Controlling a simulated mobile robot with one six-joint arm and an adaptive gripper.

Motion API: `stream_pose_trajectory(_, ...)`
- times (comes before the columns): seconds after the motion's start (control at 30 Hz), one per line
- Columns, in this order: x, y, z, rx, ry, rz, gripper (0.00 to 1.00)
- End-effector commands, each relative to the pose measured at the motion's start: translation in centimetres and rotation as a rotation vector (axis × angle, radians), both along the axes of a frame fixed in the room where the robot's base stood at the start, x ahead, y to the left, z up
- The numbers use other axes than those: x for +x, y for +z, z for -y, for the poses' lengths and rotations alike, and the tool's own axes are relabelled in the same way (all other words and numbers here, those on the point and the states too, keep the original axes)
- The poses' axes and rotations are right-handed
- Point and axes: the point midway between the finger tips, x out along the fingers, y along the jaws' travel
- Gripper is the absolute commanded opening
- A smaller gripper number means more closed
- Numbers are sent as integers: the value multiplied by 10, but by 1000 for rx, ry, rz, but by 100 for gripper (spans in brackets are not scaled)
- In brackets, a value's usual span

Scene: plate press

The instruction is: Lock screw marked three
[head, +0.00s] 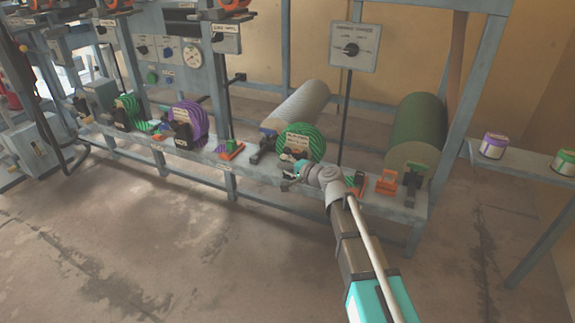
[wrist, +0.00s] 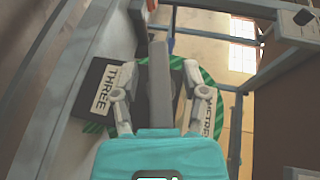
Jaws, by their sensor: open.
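A dark block with a white label reading THREE (wrist: 108,88) shows sideways at left in the wrist view, in front of a green striped disc (wrist: 207,78). In the head view a green striped disc (head: 301,138) stands on the grey bench. My gripper (wrist: 160,68) is open, with one finger on each side of a grey bar (wrist: 160,100). I cannot tell whether the fingers touch the bar. In the head view my gripper (head: 292,172) is at the bench's front edge, just below that disc. A second label is partly hidden behind the right finger.
The bench (head: 240,178) also carries a purple striped disc (head: 188,120) and an orange piece (head: 387,182). A grey roller (head: 297,105) and a green roller (head: 418,125) lie behind. Cans (head: 493,146) stand on a side shelf. The floor in front is clear.

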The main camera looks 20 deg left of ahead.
Motion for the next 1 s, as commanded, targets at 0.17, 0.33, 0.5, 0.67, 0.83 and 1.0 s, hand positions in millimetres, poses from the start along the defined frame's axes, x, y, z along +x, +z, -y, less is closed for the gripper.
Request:
stream_pose_trajectory(0.17, 0, 0, 0, 0, 1, 0, 57)
stream_pose_trajectory(0.33, -1, 0, -1, -4, 2, 0, 57)
stream_pose_trajectory(0.5, -1, 1, -1, -24, 2, -2, 57)
stream_pose_trajectory(0.67, 0, 2, -1, -64, 2, -4, 57)
stream_pose_trajectory(0.83, 0, 3, -1, -127, 2, -9, 57)
stream_pose_trajectory(1.0, 0, 2, -1, -198, 2, -14, 57)
